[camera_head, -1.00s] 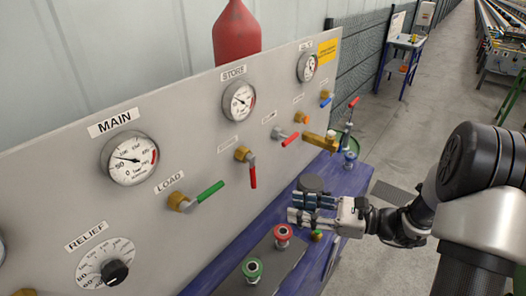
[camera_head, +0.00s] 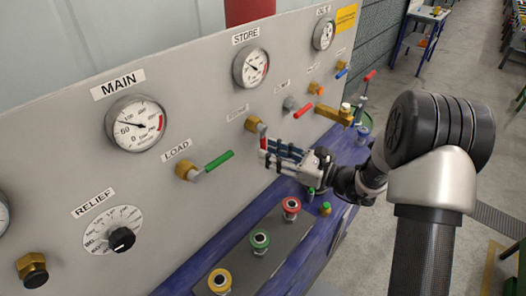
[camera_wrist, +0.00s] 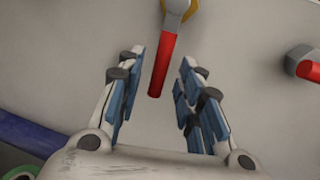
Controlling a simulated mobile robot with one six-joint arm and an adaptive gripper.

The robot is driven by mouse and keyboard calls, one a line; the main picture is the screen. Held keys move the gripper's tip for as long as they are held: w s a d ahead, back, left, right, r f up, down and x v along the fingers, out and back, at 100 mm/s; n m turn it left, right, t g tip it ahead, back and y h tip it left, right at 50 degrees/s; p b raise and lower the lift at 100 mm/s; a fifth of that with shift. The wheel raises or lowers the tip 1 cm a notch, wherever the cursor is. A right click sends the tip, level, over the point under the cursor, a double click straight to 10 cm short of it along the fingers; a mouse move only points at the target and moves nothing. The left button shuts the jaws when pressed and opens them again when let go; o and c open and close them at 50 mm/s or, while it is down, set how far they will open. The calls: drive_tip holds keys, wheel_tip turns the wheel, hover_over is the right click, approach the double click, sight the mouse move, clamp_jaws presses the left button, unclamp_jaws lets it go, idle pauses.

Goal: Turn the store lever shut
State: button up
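The store lever's brass valve body (camera_head: 251,124) is on the grey panel, below the gauge labelled STORE. Its red handle hangs downward in the head view (camera_head: 263,141), partly hidden by my fingers. In the wrist view the red handle (camera_wrist: 162,66) points down, slightly left, from its grey hub. My gripper (camera_head: 271,152) is at the handle in front of the panel. In the wrist view my gripper (camera_wrist: 161,60) is open, with the lower handle between its blue-padded fingers and a visible gap on each side.
A green-handled lever (camera_head: 218,161) by the LOAD label is to the left. Another red-handled lever (camera_head: 303,111) is to the right, also in the wrist view (camera_wrist: 308,70).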

drive_tip(key=shift+x, duration=1.6)
clamp_jaws()
